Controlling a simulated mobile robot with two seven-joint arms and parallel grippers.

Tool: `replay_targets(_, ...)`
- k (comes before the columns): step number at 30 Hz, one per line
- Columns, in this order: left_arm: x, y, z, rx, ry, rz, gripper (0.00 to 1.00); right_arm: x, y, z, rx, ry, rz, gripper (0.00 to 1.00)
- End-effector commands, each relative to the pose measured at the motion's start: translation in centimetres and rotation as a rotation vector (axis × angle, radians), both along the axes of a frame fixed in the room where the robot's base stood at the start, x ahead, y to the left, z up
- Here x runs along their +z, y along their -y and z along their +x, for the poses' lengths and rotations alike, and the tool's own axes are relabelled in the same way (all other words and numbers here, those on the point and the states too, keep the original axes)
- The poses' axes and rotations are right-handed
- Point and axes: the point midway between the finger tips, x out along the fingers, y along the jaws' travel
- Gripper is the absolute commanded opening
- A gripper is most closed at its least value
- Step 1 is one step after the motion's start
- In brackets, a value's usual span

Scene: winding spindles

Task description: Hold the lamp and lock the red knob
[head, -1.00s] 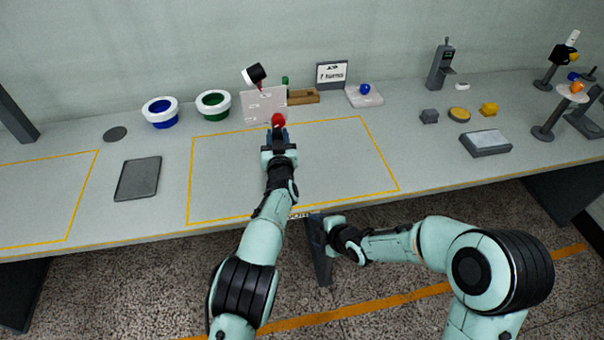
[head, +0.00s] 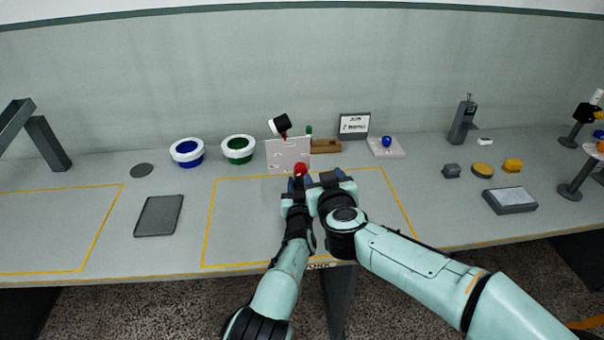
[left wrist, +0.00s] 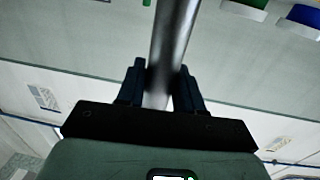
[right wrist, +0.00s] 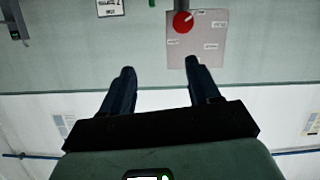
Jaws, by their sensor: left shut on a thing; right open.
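The lamp's black-and-white head (head: 281,124) leans above the pale upright panel (head: 275,155). The red knob (head: 301,169) shows low in front of this panel, just beyond my grippers; in the right wrist view the red knob (right wrist: 182,23) has a white pointer mark. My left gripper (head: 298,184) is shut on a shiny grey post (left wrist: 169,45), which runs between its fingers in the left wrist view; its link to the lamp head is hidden. My right gripper (head: 328,178) is open and empty beside it; its fingers (right wrist: 160,80) point toward the panel, apart from the knob.
Blue (head: 187,152) and green (head: 238,149) white-rimmed bowls stand left of the panel. A wooden block (head: 325,146), a small sign (head: 354,125) and a blue knob on a plate (head: 387,141) stand to its right. A dark tray (head: 159,215) lies left; the yellow-outlined area is mostly clear.

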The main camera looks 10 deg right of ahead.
Motion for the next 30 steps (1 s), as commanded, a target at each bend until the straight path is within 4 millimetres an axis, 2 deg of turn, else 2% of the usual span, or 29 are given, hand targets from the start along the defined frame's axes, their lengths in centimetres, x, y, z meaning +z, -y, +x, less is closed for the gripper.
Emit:
replay_targets(1, -1.0, -0.1, 0.0, 0.001, -0.02, 0.005, 0.0, -0.3, -1.4, -0.5, 0.011, -0.023, 0.002, 0.61)
replay_targets(3, -1.0, -0.1, 0.0, 0.001, -0.02, 0.005, 0.0, -0.7, -2.5, -1.1, 0.018, -0.05, 0.001, 0.61)
replay_targets(7, -1.0, -0.2, 0.0, 0.001, -0.02, 0.005, 0.0, -1.2, -3.6, -1.5, 0.025, -0.078, -0.001, 0.61)
replay_targets(10, -1.0, -0.2, 0.0, 0.001, -0.02, 0.005, 0.0, -1.6, -3.7, -0.9, 0.025, -0.085, -0.002, 0.61)
replay_targets(24, -1.0, -0.2, 0.0, 0.001, -0.02, 0.005, 0.0, -5.0, -3.8, 7.2, 0.023, -0.085, -0.002, 0.61)
replay_targets(30, -1.0, -0.2, 0.0, 0.001, -0.02, 0.005, 0.0, -5.7, -3.9, 9.0, 0.025, -0.083, -0.001, 0.61)
